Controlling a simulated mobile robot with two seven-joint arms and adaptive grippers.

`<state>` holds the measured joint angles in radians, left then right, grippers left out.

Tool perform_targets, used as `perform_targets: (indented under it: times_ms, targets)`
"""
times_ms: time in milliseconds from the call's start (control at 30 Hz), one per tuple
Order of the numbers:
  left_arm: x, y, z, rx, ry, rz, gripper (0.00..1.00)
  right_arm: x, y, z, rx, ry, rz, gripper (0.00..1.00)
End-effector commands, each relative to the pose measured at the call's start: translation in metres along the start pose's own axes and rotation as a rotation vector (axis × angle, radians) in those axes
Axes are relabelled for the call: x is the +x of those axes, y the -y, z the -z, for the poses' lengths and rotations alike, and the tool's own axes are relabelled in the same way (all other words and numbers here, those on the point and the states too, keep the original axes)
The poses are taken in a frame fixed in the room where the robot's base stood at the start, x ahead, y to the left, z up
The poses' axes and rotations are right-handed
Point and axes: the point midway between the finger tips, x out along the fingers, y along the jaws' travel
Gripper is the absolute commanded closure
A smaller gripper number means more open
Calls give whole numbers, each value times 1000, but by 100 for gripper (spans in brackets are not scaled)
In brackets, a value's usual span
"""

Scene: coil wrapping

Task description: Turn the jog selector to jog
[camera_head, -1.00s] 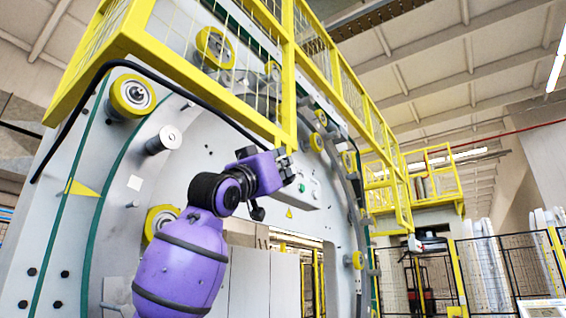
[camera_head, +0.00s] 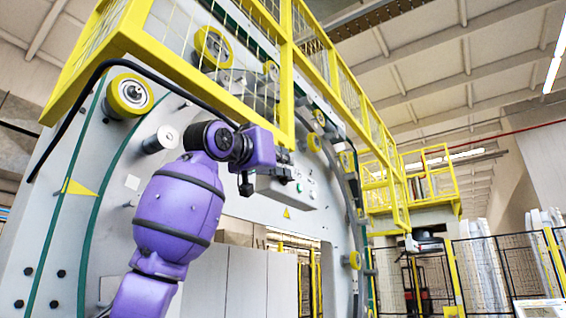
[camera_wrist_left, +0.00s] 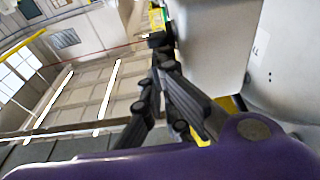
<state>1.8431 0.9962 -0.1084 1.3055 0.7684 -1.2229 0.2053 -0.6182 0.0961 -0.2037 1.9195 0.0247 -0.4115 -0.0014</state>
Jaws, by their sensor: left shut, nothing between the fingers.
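The light grey control box (camera_head: 287,194) hangs on the big ring machine in the head view. Small buttons, one of them green (camera_head: 312,194), show on its face. I cannot make out the jog selector or its setting. My left gripper (camera_head: 287,158) is shut and empty at the upper left of the box and covers part of it. In the left wrist view its dark fingers (camera_wrist_left: 160,48) lie together beside a grey box-like surface (camera_wrist_left: 214,45). I cannot tell whether they touch it. My right gripper is not in view.
A yellow railed platform (camera_head: 180,70) hangs close above my left arm. Yellow rollers (camera_head: 130,95) stick out of the grey machine face. A black cable (camera_head: 75,125) curves past on the left. A mesh fence (camera_head: 490,265) stands at the right.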

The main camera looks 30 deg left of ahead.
Motion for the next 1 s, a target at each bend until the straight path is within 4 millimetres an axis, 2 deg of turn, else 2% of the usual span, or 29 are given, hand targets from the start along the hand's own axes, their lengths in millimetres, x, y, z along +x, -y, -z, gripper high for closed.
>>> perform_targets:
  times_ms: [133,600,1000]
  targets:
    - [7,0,0,-2,115,-1,100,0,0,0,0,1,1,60]
    - [20,-1,2,-1,104,-1,100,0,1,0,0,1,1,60]
    - [22,0,3,-1,102,0,100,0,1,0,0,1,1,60]
